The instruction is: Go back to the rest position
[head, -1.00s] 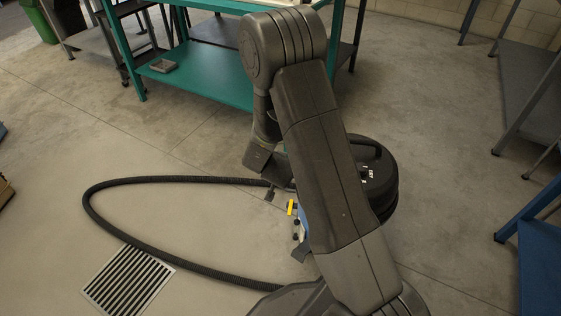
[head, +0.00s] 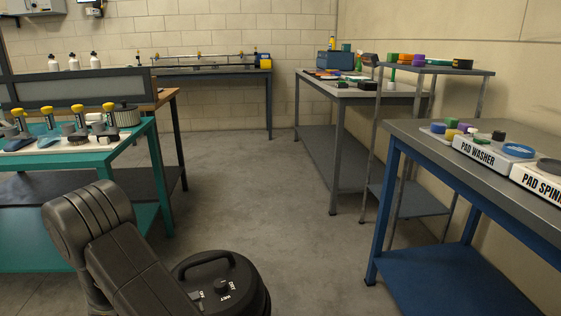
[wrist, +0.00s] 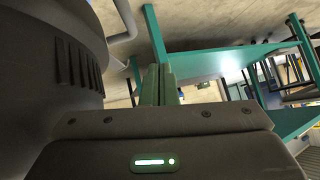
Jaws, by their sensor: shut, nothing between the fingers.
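In the wrist view my gripper (wrist: 160,84) shows as two narrow fingers together, with nothing between them. It points toward the teal bench frame. In the head view my arm is folded at the lower left, and the gripper end is hidden behind it or below the picture. A black drum-shaped vacuum (head: 215,285) with a top handle and a dial stands right beside my arm.
A teal bench (head: 75,157) with yellow-topped tools is at left. A blue-legged table (head: 412,136) with "PAD WASHER" and "PAD SPIN..." units is at right. A grey table (head: 352,92) and a small shelf stand (head: 440,69) stand farther back. The floor (head: 265,190) between is clear.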

